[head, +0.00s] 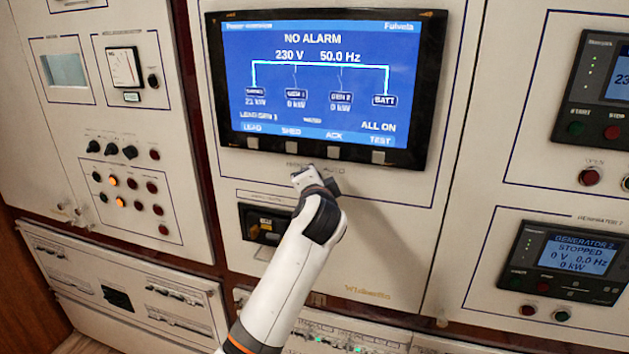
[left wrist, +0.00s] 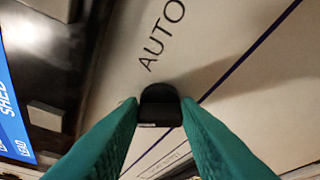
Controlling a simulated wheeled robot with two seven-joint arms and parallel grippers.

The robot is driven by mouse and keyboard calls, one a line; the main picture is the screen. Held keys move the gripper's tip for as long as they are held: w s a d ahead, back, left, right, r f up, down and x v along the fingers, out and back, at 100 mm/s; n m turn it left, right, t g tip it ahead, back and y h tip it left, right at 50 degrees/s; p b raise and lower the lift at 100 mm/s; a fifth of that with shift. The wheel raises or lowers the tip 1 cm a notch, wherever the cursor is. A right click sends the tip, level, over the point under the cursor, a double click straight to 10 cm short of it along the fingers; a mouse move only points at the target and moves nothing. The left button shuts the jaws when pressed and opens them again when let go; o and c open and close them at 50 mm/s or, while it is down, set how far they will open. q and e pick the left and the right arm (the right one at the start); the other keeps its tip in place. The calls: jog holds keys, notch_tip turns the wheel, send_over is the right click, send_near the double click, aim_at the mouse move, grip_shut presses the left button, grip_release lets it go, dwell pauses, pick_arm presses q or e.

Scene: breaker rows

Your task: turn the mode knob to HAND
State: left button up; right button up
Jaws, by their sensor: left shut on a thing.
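The mode knob (left wrist: 160,94) is a small black knob on the pale panel, seen in the left wrist view. My left gripper (left wrist: 160,116) has its two teal fingers shut on the knob's sides. The printed word AUTO (left wrist: 162,35) is on the panel near the knob. No HAND label is readable, and I cannot tell which mark the knob points to. In the head view my left gripper (head: 316,180) is at the panel just below the large screen, and my own wrist hides the knob and fingertips.
The large blue screen (head: 310,78) reads NO ALARM, with grey buttons (head: 333,154) along its lower edge, close above my gripper. A black recessed unit (head: 262,225) is left of my wrist. Lamps and knobs (head: 125,185) fill the left panel; generator displays (head: 565,265) are at right.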

pick_arm(q)
jog(key=shift+f+n, duration=0.1)
jog(key=shift+n, duration=0.4)
jog(key=o, duration=1)
jog(key=shift+c, duration=0.2)
jog(key=shift+a+p, duration=0.1)
jog(key=shift+p, duration=0.25)
